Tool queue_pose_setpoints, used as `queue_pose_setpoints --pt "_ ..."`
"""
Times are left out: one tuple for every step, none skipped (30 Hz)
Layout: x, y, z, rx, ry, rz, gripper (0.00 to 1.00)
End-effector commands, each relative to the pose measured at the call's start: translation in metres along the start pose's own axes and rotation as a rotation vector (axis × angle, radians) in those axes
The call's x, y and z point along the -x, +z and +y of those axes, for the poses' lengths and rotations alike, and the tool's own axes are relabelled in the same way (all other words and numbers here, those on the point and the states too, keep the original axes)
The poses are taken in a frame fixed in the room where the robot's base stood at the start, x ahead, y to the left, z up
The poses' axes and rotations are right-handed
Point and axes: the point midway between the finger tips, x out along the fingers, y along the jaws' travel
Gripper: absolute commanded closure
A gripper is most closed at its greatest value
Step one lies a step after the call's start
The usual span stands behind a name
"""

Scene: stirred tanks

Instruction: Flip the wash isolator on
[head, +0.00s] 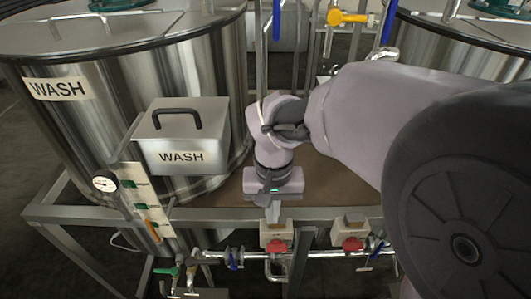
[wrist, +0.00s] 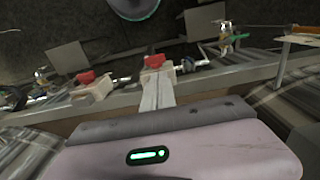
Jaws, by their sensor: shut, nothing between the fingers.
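Two pale isolator boxes with red handles sit along the front rail. The left one (head: 277,234), nearest the WASH tank (head: 200,85), has a red handle (head: 276,247) on its front; the other (head: 353,228) is to its right. No label is readable on either box. My gripper (head: 272,214) points down, shut and empty, just above and behind the left box. In the wrist view my closed fingers (wrist: 157,80) reach toward a red handle (wrist: 154,61) and partly hide its box. Contact, and the handle's on or off position, cannot be told.
A WASH-labelled box (head: 183,150) with a black handle stands left of my gripper. A panel with a gauge (head: 105,183) is at the front left. Pipework with a blue-handled valve (head: 234,258) runs below the rail. Brown deck (head: 325,180) lies behind the isolators.

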Motion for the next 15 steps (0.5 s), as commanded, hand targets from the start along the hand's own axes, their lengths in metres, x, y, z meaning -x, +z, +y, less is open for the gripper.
queue_pose_setpoints --pt "-0.004 0.0 0.0 0.0 0.0 -0.001 1.0" --pt "-0.007 0.0 0.0 0.0 0.0 -0.001 1.0" --pt "-0.014 0.0 0.0 0.0 0.0 -0.001 1.0" --pt "-0.019 0.0 0.0 0.0 0.001 -0.002 1.0" --pt "-0.026 0.0 0.0 0.001 0.001 -0.002 1.0" --pt "-0.035 0.001 0.001 0.001 0.001 -0.003 1.0" --pt "-0.042 0.001 0.001 0.001 0.001 -0.003 1.0" --pt "-0.049 0.001 0.0 -0.001 0.001 -0.003 1.0" --pt "-0.058 0.001 0.0 0.0 0.001 -0.003 1.0" --pt "-0.065 0.001 0.0 0.0 0.001 -0.003 1.0" --pt "-0.071 0.001 0.001 0.001 0.001 -0.003 1.0" --pt "-0.08 0.001 0.001 0.001 0.001 -0.003 1.0" --pt "-0.086 0.001 0.001 0.0 0.001 -0.003 1.0" --pt "-0.093 0.001 0.0 -0.001 0.001 -0.003 1.0" --pt "-0.101 0.001 0.0 -0.001 0.0 -0.003 1.0"
